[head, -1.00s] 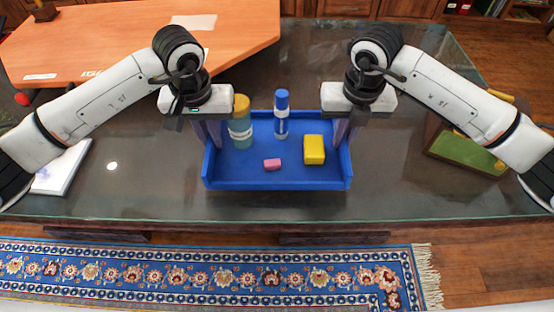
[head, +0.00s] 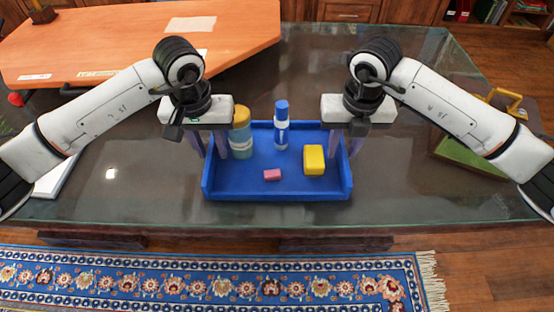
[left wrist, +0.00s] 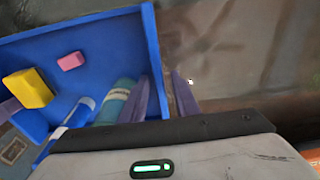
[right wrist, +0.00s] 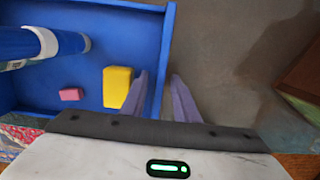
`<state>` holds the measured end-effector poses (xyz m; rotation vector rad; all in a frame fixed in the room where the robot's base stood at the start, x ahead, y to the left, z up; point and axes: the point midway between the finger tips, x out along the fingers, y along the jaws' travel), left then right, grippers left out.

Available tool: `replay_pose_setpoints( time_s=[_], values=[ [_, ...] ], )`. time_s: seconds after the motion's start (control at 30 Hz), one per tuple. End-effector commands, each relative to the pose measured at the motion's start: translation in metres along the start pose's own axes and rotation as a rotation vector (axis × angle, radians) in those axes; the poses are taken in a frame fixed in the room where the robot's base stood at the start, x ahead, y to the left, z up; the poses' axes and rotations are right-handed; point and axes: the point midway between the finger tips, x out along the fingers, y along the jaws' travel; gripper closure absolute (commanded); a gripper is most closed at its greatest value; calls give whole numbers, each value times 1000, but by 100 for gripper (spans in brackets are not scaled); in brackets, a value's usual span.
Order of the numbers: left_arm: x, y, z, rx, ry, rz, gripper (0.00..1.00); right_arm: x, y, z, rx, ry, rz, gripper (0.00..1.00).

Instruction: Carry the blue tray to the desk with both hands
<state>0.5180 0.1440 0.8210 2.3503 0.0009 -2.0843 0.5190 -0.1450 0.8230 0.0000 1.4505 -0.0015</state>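The blue tray (head: 275,190) is level over the dark glass-topped table (head: 400,195), near its front edge, and looks to rest on it. It holds a teal bottle with a yellow cap (head: 241,140), a blue-and-white bottle (head: 281,130), a yellow block (head: 314,158) and a pink block (head: 272,175). My left gripper (head: 212,147) is at the tray's left wall, fingers apart on either side of it, as the left wrist view (left wrist: 169,98) shows. My right gripper (head: 346,148) straddles the right wall likewise, with gaps in the right wrist view (right wrist: 160,98).
An orange wooden desk (head: 130,45) stands at the back left. A green object with a yellow handle (head: 470,155) lies on the right of the glass table, and a white item (head: 55,175) lies on the left. A patterned rug (head: 200,285) covers the floor in front.

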Motion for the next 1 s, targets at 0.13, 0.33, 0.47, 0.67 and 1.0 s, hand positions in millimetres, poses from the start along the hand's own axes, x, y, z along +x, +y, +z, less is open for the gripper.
replay_pose_setpoints(
  time_s=[0.13,0.33,0.47,0.67,1.0],
  values=[
    [-20,0,-2,1,6,0,72,0,0,0,-1,0,1,72],
    [-64,0,-2,1,7,-1,72,0,1,0,-1,0,1,72],
    [-89,0,-1,1,5,-1,72,0,1,0,-1,0,1,72],
    [-113,-1,-1,-2,3,-2,72,0,1,0,-1,0,1,72],
    [-118,-1,0,-1,1,-1,72,-41,0,2,-1,-6,2,72]
  ],
)
